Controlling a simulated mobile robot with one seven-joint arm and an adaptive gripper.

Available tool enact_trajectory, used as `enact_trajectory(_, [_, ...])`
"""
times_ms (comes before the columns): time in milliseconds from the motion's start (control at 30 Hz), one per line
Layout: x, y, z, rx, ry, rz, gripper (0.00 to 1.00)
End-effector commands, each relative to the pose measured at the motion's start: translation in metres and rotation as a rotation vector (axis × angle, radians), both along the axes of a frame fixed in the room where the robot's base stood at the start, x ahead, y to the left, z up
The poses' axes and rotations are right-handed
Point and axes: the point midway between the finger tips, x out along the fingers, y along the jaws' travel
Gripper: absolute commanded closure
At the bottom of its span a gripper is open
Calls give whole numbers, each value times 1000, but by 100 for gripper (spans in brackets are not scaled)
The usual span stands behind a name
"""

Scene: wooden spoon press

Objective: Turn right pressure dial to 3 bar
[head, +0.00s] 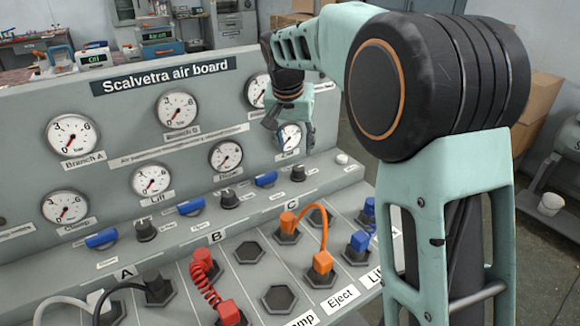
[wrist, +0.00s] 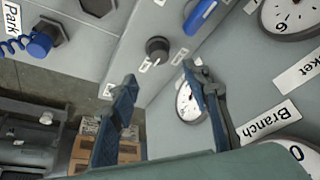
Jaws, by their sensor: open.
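The right pressure dial (head: 298,173) is a small black knob on the ledge of the air board, at the right of its row. A black knob that looks like the same dial shows in the wrist view (wrist: 158,47), just beyond my fingertips. My gripper (head: 290,120) hangs in front of the board's right end, above the dial and apart from it. In the wrist view its two blue fingers (wrist: 160,76) are spread with nothing between them. A small round gauge (head: 290,136) sits behind the gripper, partly covered; its needle reading is too small to tell.
Other black dials (head: 229,199) and blue lever handles (head: 265,178) line the ledge. More gauges (head: 178,108) stand on the upright panel. The lower panel (head: 215,252) carries hexagonal sockets, red and orange plugs, and hoses. Cardboard boxes (head: 540,97) stand behind at right.

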Motion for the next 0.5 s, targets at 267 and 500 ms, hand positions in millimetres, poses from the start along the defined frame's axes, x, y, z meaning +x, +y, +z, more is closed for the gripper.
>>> enact_trajectory(267, [17,-4,-44,-3,3,0,56])
enact_trajectory(500, [32,-7,-81,-3,1,1,56])
